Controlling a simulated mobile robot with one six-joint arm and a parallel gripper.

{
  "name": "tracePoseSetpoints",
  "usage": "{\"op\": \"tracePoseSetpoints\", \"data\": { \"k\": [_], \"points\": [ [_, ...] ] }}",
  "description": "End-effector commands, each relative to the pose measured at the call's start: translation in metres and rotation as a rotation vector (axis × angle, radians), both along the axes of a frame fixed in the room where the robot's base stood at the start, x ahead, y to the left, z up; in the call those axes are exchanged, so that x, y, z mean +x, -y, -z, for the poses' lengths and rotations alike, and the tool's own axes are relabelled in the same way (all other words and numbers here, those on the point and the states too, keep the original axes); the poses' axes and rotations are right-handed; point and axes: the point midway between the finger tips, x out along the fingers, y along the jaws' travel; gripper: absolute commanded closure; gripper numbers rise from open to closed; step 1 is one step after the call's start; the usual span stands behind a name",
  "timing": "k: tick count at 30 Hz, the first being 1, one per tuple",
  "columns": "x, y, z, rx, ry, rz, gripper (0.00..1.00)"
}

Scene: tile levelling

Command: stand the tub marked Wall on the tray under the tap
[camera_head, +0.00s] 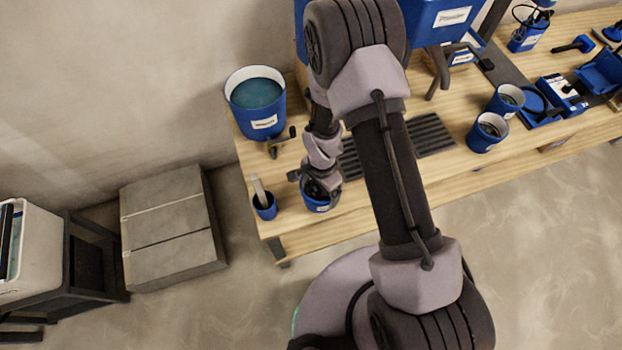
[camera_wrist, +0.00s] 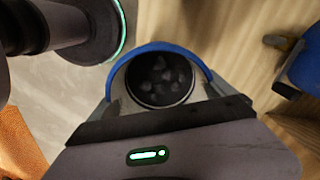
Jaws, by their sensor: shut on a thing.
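My gripper (camera_head: 320,186) is shut on a small blue tub (camera_head: 316,207) near the front left of the bench. Its white label is too small and covered to read. In the wrist view my gripper (camera_wrist: 162,98) has a finger on each side of the tub (camera_wrist: 152,47), whose round dark opening holds grey lumpy shapes. I cannot tell whether its base touches the bench. A black slatted tray (camera_head: 432,132) lies behind and to the right, partly hidden by my arm. A dark tap (camera_head: 440,76) hangs from the blue container labelled like "Powder" (camera_head: 452,18) above the tray.
A blue bucket of liquid (camera_head: 256,103) with its own tap (camera_head: 280,143) stands at the bench's left. A blue cup with a stick (camera_head: 265,204) is left of my gripper. Two blue tubs (camera_head: 487,132) (camera_head: 507,100) stand right of the tray. Grey boxes (camera_head: 172,228) are on the floor.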

Motion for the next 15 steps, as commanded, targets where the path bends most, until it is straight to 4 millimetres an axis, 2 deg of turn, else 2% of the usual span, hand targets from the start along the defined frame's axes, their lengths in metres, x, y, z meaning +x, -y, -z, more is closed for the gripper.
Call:
{"op": "tracePoseSetpoints", "data": {
  "k": [9, 15],
  "points": [
    [-0.064, 0.057, -0.010, 0.000, -0.002, 0.004, 0.79],
    [-0.084, 0.075, -0.011, 0.000, 0.000, 0.002, 0.79]
  ]
}}
